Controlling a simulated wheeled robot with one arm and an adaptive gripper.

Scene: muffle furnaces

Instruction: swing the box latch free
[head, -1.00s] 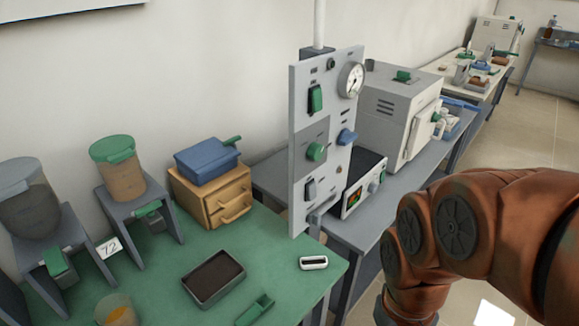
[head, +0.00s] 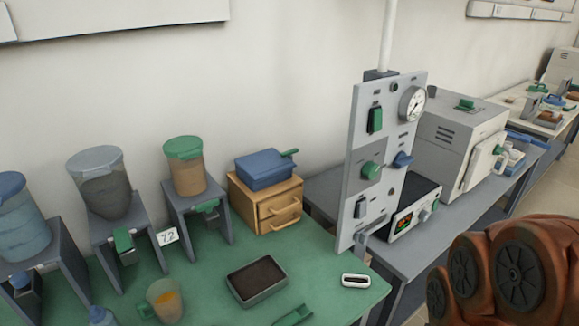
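A blue lidded box (head: 262,172) sits on a small wooden drawer cabinet (head: 266,205) at the back of the green table. A green lever-like piece (head: 289,153) sticks out at the box's upper right; it may be the latch, but I cannot tell for certain. The box looks closed. My gripper is out of view. Only brown links of my arm show at the lower right, well apart from the box.
A grey control panel (head: 350,215) stands upright right of the cabinet, with a furnace (head: 445,140) behind it. Hoppers on grey stands (head: 112,228) line the left. A dark-filled tray (head: 257,281), a beaker (head: 165,300) and a small white device (head: 355,281) lie on the green table (head: 205,285).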

